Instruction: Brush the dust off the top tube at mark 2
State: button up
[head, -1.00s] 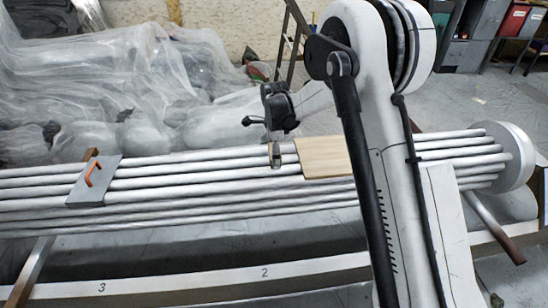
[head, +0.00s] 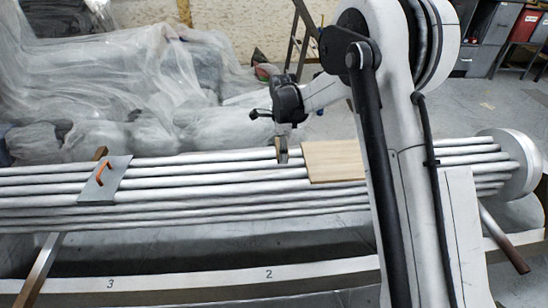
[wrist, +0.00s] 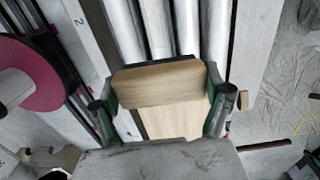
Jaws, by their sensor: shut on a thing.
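My gripper (head: 283,150) is shut on a wooden block (wrist: 158,84), perhaps the brush; no bristles can be made out. In the wrist view my gripper (wrist: 163,98) has a green-edged finger on each side of it. In the head view the held piece is small and dark, over the back of the tube bundle, just left of a pale wooden board. I cannot tell whether it touches a tube. The top tube (head: 212,158) is white-grey and runs left to right. Mark 2 (head: 268,274) is on the front beam; it also shows in the wrist view (wrist: 79,20).
The pale wooden board (head: 334,161) lies across the tubes. A grey plate with an orange handle (head: 106,182) lies across them further left. A round white end cap (head: 513,165) closes the right end. Plastic sheeting (head: 110,80) covers things behind. A pink disc (wrist: 30,75) shows in the wrist view.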

jog(key=shift+f, duration=0.1)
jog(key=shift+f, duration=0.2)
